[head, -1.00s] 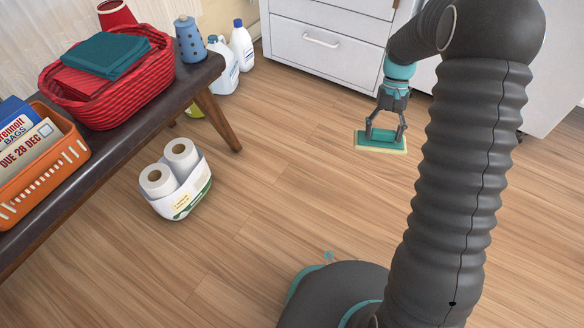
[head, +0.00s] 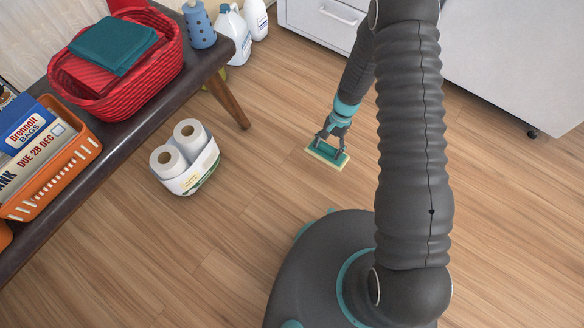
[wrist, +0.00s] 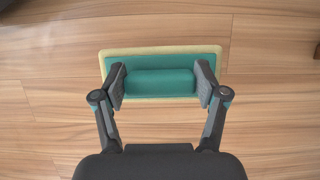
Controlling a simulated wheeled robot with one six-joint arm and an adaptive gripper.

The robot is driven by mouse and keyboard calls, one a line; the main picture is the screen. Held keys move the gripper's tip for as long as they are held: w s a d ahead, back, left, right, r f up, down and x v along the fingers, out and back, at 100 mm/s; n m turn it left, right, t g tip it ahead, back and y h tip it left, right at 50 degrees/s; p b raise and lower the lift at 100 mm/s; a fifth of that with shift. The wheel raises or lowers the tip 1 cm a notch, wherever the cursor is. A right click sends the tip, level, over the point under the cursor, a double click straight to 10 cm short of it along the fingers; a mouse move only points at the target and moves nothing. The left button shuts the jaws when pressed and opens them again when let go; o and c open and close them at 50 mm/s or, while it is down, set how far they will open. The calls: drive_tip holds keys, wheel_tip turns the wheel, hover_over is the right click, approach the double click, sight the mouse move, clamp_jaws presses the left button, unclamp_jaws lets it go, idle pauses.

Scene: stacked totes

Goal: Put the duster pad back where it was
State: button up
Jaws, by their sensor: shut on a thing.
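The duster pad (head: 328,155) is a flat rectangle with a pale yellow edge and a teal top with a raised teal grip. My gripper (head: 333,147) is shut on that grip, one finger at each end. In the wrist view the pad (wrist: 160,52) lies level across the fingertips of my gripper (wrist: 160,84), with wood floor beyond it. I cannot tell how far the pad is above the floor.
A pack of paper rolls (head: 190,178) stands on the floor to the left. A dark bench (head: 120,130) holds a red basket (head: 130,95) and an orange basket (head: 70,165). White bottles (head: 235,30) stand behind it. White cabinets (head: 500,60) are at the back. The floor between is clear.

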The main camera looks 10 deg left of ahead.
drive_tip(key=s+a+f, duration=0.1)
drive_tip(key=a+f, duration=0.1)
drive_tip(key=a, duration=0.2)
drive_tip(key=s+a+f, duration=0.1)
drive_tip(key=a+f, duration=0.2)
drive_tip(key=s+a+f, duration=0.2)
drive_tip(key=a, duration=0.2)
drive_tip(key=shift+a+f, duration=0.3)
drive_tip(key=shift+f+b, duration=0.4)
drive_tip(key=shift+f, duration=1.65)
drive_tip(key=shift+f, duration=0.15)
drive_tip(key=o, duration=1.3)
